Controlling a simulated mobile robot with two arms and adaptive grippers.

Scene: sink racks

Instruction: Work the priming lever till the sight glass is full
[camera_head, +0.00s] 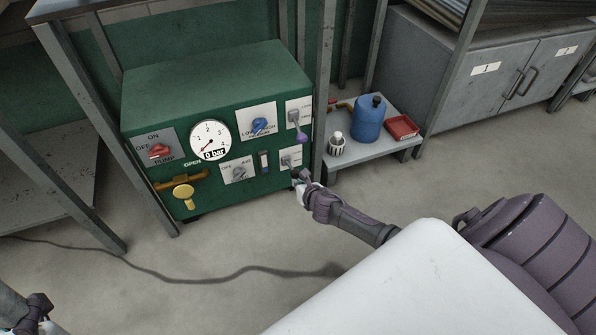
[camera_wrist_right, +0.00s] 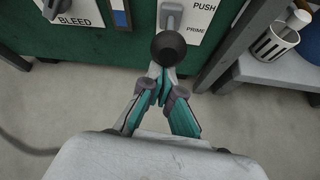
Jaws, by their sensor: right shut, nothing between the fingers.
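The priming lever (camera_wrist_right: 170,46) ends in a dark round knob and sits on a white plate marked PUSH and PRIME in the right wrist view. Its plate (camera_head: 290,158) shows at the lower right of the green panel in the head view. My right gripper (camera_wrist_right: 162,76) is shut and empty, its fingertips just below the knob; I cannot tell whether they touch it. It also shows in the head view (camera_head: 300,182).
The green unit carries a gauge (camera_head: 210,139) reading 0 bar, a red pump switch (camera_head: 159,151), a blue knob (camera_head: 260,125), a purple-knobbed lever (camera_head: 299,128) and a yellow valve (camera_head: 183,192). A rack post (camera_head: 321,100) and a shelf with a blue jug (camera_head: 369,120) stand to the right.

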